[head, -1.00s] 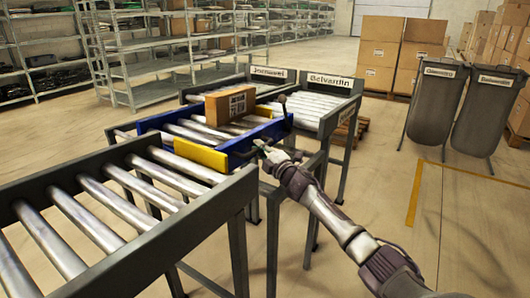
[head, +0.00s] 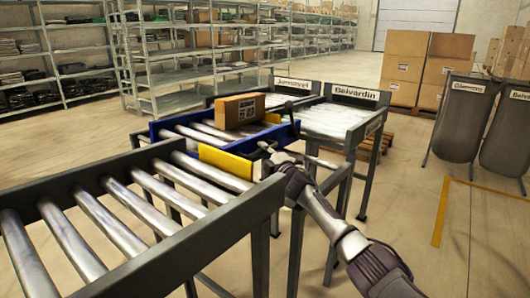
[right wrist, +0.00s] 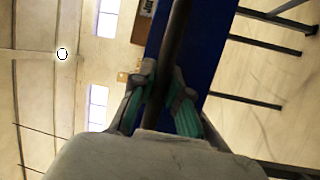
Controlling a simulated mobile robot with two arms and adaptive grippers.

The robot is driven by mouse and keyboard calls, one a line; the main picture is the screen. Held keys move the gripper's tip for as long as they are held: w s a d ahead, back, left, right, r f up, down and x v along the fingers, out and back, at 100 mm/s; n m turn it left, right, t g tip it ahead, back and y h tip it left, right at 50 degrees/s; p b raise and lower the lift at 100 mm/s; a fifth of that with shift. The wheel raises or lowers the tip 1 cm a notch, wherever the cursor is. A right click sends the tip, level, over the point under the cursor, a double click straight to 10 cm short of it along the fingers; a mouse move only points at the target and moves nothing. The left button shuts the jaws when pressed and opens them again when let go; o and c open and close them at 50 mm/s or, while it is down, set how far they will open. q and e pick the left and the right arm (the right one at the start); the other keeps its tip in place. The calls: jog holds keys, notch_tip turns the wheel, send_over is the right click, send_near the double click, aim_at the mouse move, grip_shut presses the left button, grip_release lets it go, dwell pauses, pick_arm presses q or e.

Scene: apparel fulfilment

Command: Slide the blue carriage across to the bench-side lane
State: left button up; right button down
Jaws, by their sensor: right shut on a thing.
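The blue carriage (head: 158,135) is a blue-sided frame with rollers and a yellow strip along its near side. It sits between the near roller conveyor (head: 262,196) and two far lanes, and a brown carton (head: 238,111) rests on it. My right gripper (head: 268,153) is at the carriage's right end. In the right wrist view, my right gripper (right wrist: 160,92) is shut around a dark bar (right wrist: 176,40) beside the blue side (right wrist: 212,40). The far left lane's sign reads Jannavel (head: 292,82); the right lane's sign reads Belvardin (head: 357,93). My left gripper is out of view.
Grey bins (head: 458,120) stand at the right, beyond a yellow floor line (head: 440,212). Stacked cartons (head: 405,68) are at the back. Metal shelving (head: 150,75) stands behind on the left. The floor at the right is clear.

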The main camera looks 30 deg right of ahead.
jog(key=c, duration=1.1)
grip_release()
jog(key=shift+c, duration=0.2)
jog(key=s+f, duration=0.2)
jog(key=s, duration=1)
